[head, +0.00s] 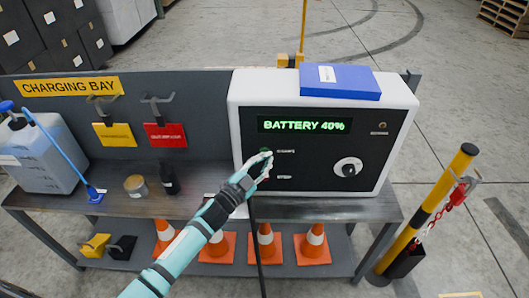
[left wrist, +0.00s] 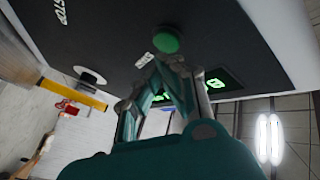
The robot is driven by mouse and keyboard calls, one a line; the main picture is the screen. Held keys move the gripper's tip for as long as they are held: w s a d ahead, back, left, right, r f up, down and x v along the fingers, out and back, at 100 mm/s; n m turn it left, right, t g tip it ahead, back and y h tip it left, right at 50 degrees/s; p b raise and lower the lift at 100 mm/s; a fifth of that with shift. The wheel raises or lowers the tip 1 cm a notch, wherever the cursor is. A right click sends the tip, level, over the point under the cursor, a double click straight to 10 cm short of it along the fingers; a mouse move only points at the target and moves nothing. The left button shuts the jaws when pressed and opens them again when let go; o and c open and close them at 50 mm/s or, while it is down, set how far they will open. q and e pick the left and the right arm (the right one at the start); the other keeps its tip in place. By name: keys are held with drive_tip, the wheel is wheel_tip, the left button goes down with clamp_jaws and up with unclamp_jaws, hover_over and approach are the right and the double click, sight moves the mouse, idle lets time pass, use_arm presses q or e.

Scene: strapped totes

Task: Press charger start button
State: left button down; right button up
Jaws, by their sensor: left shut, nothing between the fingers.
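The charger (head: 318,214) is a white box with a black front panel, standing on the bench. A round green button (left wrist: 166,40) shows whole in the left wrist view, just past my fingertips. In the head view it is mostly hidden behind my left gripper (head: 265,160). The left gripper also shows in the left wrist view (left wrist: 172,62); its fingers are shut and empty, with the tips very close to the button. I cannot tell whether they touch it. My right gripper is not in view.
A dark knob (head: 348,169) sits on the panel's right side, and a blue box (head: 345,82) lies on the charger. A jug (head: 45,155) and small containers stand at the bench's left. Orange cones (head: 314,247) stand below. A yellow post (head: 430,205) stands at right.

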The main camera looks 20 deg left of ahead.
use_arm(q)
drive_tip(key=shift+w, duration=0.15)
idle(0.6)
drive_tip(key=shift+w+a, duration=0.1)
drive_tip(key=shift+w, duration=0.15)
drive_tip(key=shift+w+a, duration=0.15)
drive_tip(key=shift+w, duration=0.2)
idle(0.7)
drive_tip(key=shift+s, duration=0.15)
drive_tip(key=shift+s+d, duration=0.25)
drive_tip(key=shift+s, duration=0.4)
drive_tip(key=s+p, duration=0.1)
drive_tip(key=s, duration=0.1)
drive_tip(key=s+d+p, duration=0.1)
drive_tip(key=s, duration=0.1)
drive_tip(key=shift+s+d, duration=0.2)
drive_tip(key=shift+s, duration=0.2)
